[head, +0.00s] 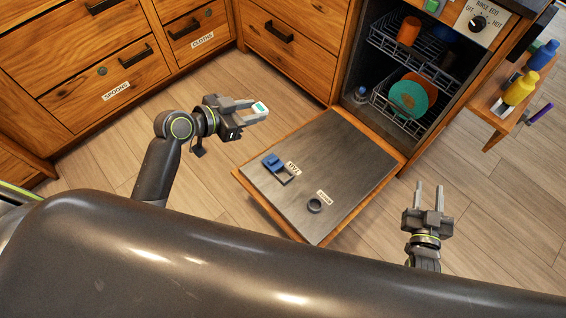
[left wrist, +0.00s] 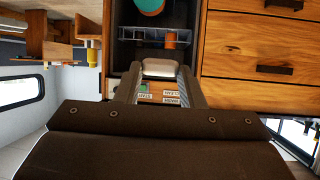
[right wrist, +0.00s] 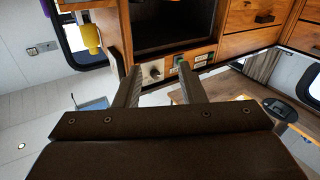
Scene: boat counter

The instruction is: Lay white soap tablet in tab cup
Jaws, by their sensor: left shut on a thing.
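The white soap tablet (head: 260,108) with a teal mark is between the fingertips of my left gripper (head: 252,110). It also shows as a pale block in the left wrist view (left wrist: 160,68). My left gripper is shut on it, in the air left of the open dishwasher door. The tab cup (head: 286,176) is a small dark square frame on that door, with a raised blue lid (head: 272,162) and a white label beside it. The tablet is apart from the cup, up and to its left in the head view. My right gripper (head: 429,187) is open and empty, right of the door.
The dishwasher door (head: 345,165) lies flat and open, with a dark round cap (head: 315,205) on it. The racks hold an orange cup (head: 408,31) and a teal plate (head: 407,97). Wooden drawers stand behind on the left; bottles (head: 520,88) stand on a shelf at right.

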